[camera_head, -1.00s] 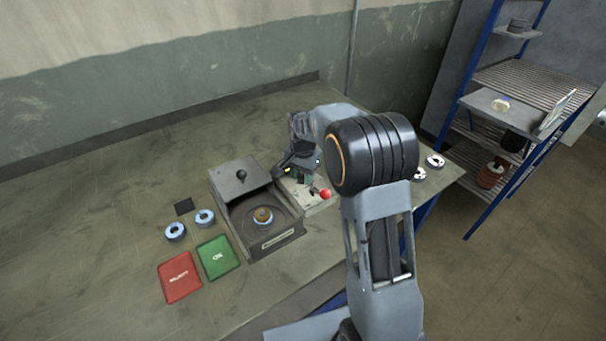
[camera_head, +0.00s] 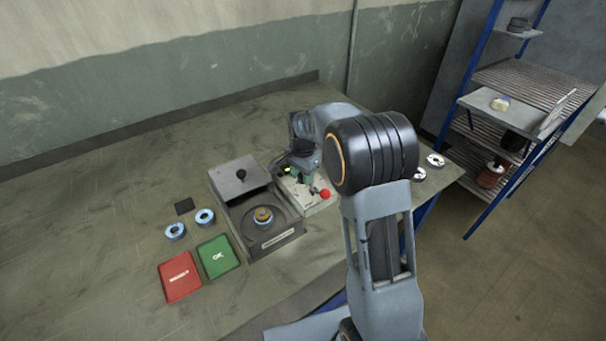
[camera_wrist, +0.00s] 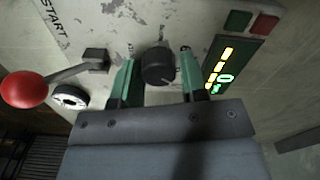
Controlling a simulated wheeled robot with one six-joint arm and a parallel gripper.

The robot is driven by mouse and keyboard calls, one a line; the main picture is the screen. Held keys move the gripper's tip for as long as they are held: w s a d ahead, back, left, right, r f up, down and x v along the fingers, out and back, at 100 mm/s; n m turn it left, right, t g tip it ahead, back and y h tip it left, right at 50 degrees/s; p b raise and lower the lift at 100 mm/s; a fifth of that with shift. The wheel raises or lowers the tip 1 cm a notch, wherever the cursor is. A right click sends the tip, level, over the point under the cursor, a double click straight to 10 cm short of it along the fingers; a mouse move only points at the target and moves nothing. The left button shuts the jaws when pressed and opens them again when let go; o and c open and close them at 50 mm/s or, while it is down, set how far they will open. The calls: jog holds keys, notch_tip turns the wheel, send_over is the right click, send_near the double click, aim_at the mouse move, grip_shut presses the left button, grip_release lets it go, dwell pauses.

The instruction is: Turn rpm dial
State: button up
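The rpm dial (camera_wrist: 158,66) is a dark round knob on a worn, light control panel (camera_wrist: 120,25) in the wrist view. My gripper (camera_wrist: 158,75) has its two green fingers apart, one on each side of the dial. I see small gaps between the fingers and the dial, and cannot tell how deep the fingertips reach. A lit display (camera_wrist: 222,72) with yellow and green marks is right of the dial. In the head view my gripper (camera_head: 303,172) is over the control box (camera_head: 318,204), and the dial is hidden there.
Green (camera_wrist: 238,20) and red (camera_wrist: 264,24) buttons are at upper right. An open-lidded machine (camera_head: 265,240) holding a disc adjoins the box. Green (camera_head: 218,257) and red (camera_head: 180,277) trays lie left.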

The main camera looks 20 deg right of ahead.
jog(key=o, duration=0.4)
jog(key=shift+c, duration=0.2)
notch_tip(320, 180, up, 14)
dwell(0.4)
jog(key=shift+f, duration=0.1)
jog(key=s+f+n+t, duration=0.2)
jog(key=s+n, duration=0.3)
jog(key=s, duration=0.6)
jog(key=s+f+n+t, duration=0.1)
jog(key=s+n, duration=0.5)
jog(key=s, duration=0.6)
jog(key=shift+s+f+n+t, duration=0.15)
jog(key=shift+f+n+t, duration=0.2)
jog(key=shift+f, duration=0.35)
